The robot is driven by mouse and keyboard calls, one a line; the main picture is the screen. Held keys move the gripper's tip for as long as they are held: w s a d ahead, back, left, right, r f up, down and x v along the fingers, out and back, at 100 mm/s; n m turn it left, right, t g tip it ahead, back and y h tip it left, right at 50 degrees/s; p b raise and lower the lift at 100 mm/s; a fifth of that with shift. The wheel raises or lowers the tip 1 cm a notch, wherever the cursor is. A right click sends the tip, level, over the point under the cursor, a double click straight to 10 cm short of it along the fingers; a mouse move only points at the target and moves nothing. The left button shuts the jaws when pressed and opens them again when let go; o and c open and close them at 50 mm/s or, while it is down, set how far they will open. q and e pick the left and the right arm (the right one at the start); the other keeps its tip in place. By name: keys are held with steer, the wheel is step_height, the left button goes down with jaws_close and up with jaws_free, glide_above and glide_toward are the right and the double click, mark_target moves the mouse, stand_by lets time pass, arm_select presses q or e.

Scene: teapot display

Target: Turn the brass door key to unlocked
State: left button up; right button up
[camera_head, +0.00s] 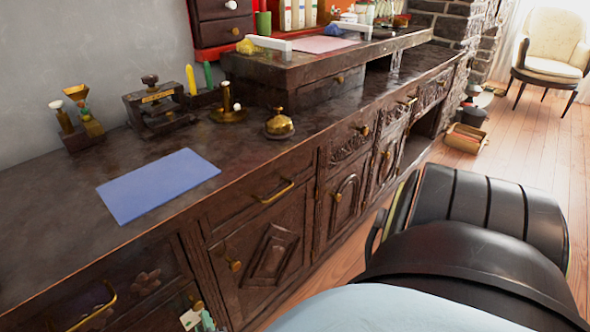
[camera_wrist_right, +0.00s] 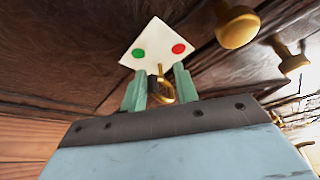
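A white plate (camera_wrist_right: 156,47) with a green dot on its left and a red dot on its right is on the dark wood cabinet front. Its edge also shows low in the head view (camera_head: 189,319). The brass key (camera_wrist_right: 165,91) is just below the plate in the right wrist view. My right gripper (camera_wrist_right: 160,76) has its two green fingers apart, one on each side of the key; I cannot tell whether either touches it. In the head view, only a bit of this gripper (camera_head: 208,321) shows at the bottom edge. My left gripper is not in view.
Two brass knobs (camera_wrist_right: 238,27) (camera_wrist_right: 291,57) stick out right of the plate in the wrist view. The cabinet (camera_head: 270,255) has more brass handles. On its top are a blue mat (camera_head: 158,185), a brass bell (camera_head: 280,123) and several small items. Wooden floor (camera_head: 520,150) lies to the right.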

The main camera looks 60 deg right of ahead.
steer(key=shift+d+r+m+y+p, duration=0.2)
steer(key=shift+m+y+p, duration=0.15)
steer(key=shift+m, duration=0.25)
steer(key=shift+d+r+m+y+p, duration=0.1)
steer(key=shift+r+m+y+p, duration=0.1)
steer(key=shift+m+y, duration=0.35)
steer(key=shift+s+d+m+y+p, duration=0.1)
steer(key=shift+m+y+p, duration=0.4)
steer(key=shift+m, duration=0.55)
steer(key=m+y, duration=0.2)
steer(key=shift+d+f+m, duration=0.1)
steer(key=shift+d+m, duration=0.2)
steer(key=shift+m, duration=0.1)
steer(key=s+a+r+n+g+y+p, duration=0.1)
steer(key=s+r+n+p, duration=0.3)
steer(key=s+n+p, duration=0.5)
steer(key=s+a+r+n+g+y+p, duration=0.2)
steer(key=s+r+n+g+p, duration=0.2)
steer(key=s+n+p, duration=0.5)
steer(key=s+a+r+n+g+y+p, duration=0.1)
steer(key=s+r+n+p, duration=0.4)
steer(key=s+n+p, duration=0.5)
steer(key=a+n+g+p, duration=0.1)
steer(key=n+p, duration=0.1)
steer(key=p, duration=0.1)
steer(key=shift+g+y, duration=0.4)
